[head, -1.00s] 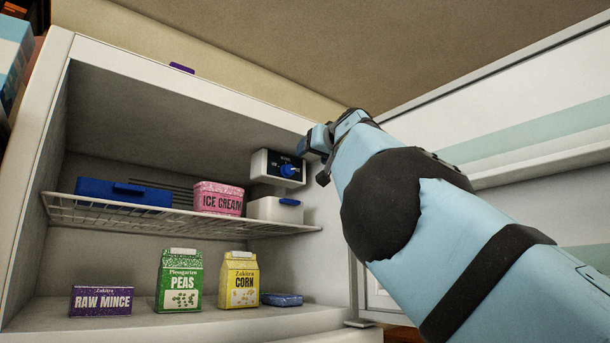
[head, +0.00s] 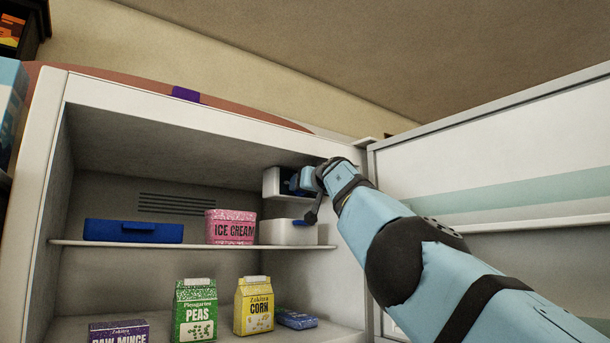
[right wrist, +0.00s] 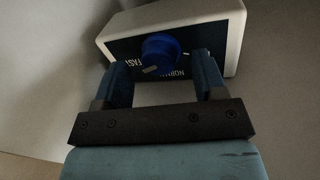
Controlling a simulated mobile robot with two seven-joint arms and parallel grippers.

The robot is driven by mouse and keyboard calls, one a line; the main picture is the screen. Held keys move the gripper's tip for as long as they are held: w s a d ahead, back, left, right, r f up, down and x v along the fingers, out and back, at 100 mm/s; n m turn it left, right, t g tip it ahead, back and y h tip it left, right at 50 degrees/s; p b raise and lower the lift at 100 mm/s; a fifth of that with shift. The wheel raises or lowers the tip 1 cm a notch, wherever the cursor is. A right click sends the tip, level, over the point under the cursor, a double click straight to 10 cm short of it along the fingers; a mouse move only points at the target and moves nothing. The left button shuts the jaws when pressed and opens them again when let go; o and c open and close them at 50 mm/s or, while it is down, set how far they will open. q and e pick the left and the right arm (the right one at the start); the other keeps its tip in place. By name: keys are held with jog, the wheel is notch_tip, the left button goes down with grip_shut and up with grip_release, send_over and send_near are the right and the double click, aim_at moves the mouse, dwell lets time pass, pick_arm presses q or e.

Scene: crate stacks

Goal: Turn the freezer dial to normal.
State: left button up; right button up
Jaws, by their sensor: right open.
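The freezer dial is a blue knob (right wrist: 160,48) on a white control box (right wrist: 222,18) with a dark face. In the right wrist view its pale mark is at the lower left, close to the word FAST. In the head view my right gripper (head: 298,181) hides most of the face of the control box (head: 271,183). My left gripper is not in view.
Peas (head: 195,312), corn (head: 254,307) and raw mince (head: 118,331) stand below. The freezer door (head: 480,160) is open at right.

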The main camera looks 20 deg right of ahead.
jog(key=shift+w+p, duration=0.3)
jog(key=shift+w, duration=0.15)
jog(key=shift+c, duration=0.2)
jog(key=c, duration=0.9)
